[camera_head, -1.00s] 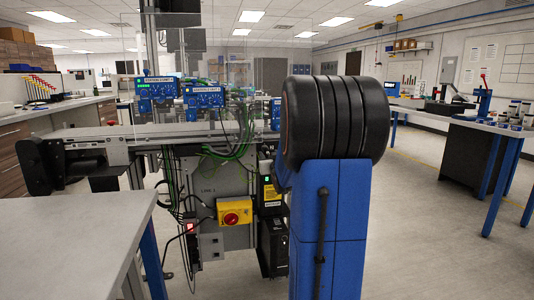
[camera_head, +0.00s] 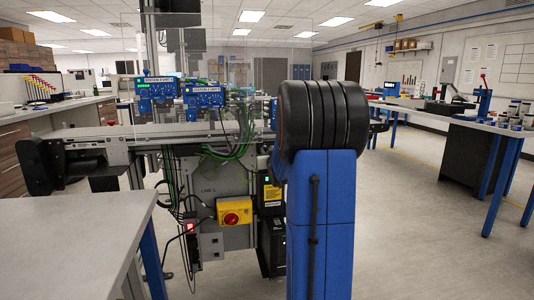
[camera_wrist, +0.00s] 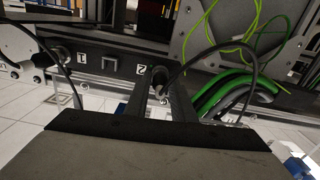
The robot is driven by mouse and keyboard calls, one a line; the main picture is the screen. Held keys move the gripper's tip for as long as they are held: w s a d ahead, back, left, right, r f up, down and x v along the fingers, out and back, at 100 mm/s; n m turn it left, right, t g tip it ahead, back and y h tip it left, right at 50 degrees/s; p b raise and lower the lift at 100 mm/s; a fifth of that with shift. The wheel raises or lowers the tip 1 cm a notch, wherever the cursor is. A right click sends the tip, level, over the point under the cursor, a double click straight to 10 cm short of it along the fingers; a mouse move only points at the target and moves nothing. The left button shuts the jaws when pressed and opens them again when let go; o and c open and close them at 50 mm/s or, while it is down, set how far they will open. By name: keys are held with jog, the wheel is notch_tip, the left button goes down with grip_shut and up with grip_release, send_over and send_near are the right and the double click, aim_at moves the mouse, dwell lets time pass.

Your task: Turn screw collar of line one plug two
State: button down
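In the wrist view, a dark panel carries sockets labelled 1 and 2. The plug two collar (camera_wrist: 160,77), small, round and dark, sits right of the label 2. My gripper (camera_wrist: 160,86) points at it, with its two dark fingers apart, one on each side of the collar's near end. I cannot tell whether they touch it. A black cable (camera_wrist: 215,45) arches to the right from near the collar. Plug one (camera_wrist: 60,56) is left of the label 1. In the head view, my arm hides the gripper and the plugs do not show clearly.
Green hoses (camera_wrist: 225,90) and loose yellow-green wires (camera_wrist: 232,42) lie right of plug two. In the head view, the line 1 cabinet has a yellow box with a red switch (camera_head: 234,211). A grey table (camera_head: 80,225) stands at the front left. Floor is clear to the right.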

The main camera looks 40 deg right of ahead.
jog(key=shift+n, duration=0.4)
jog(key=n, duration=1.2)
jog(key=shift+f, duration=0.1)
jog(key=n, duration=0.5)
jog(key=shift+n, duration=0.4)
jog(key=n, duration=0.5)
jog(key=shift+f, duration=0.1)
jog(key=c, duration=1.5)
grip_release()
jog(key=shift+a, duration=0.1)
